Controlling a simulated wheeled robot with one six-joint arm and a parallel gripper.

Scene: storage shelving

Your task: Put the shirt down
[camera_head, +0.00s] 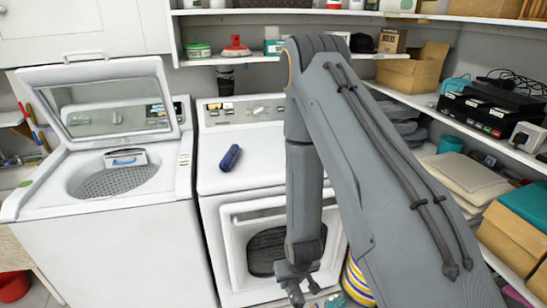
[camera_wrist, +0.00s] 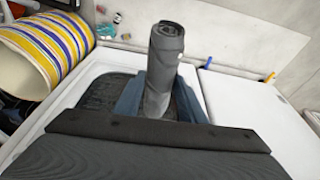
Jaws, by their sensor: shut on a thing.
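My gripper (camera_head: 293,288) hangs low in front of the dryer door in the head view. In the wrist view its two blue-grey fingers (camera_wrist: 160,105) are closed on a dark grey, tube-shaped thing, which appears to be the shirt (camera_wrist: 165,62), rolled up. It sticks out beyond the fingers, its ringed end towards the top of the picture. The head view does not show it clearly. A dark blue roll (camera_head: 230,157) lies apart on top of the dryer (camera_head: 207,182).
The open-lidded washer (camera_head: 115,250) stands left of the dryer. A yellow, blue and white striped basket (camera_head: 357,284) is close right of my gripper and also shows in the wrist view (camera_wrist: 50,45). Loaded shelves (camera_head: 432,100) line the right wall. The dryer top is mostly clear.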

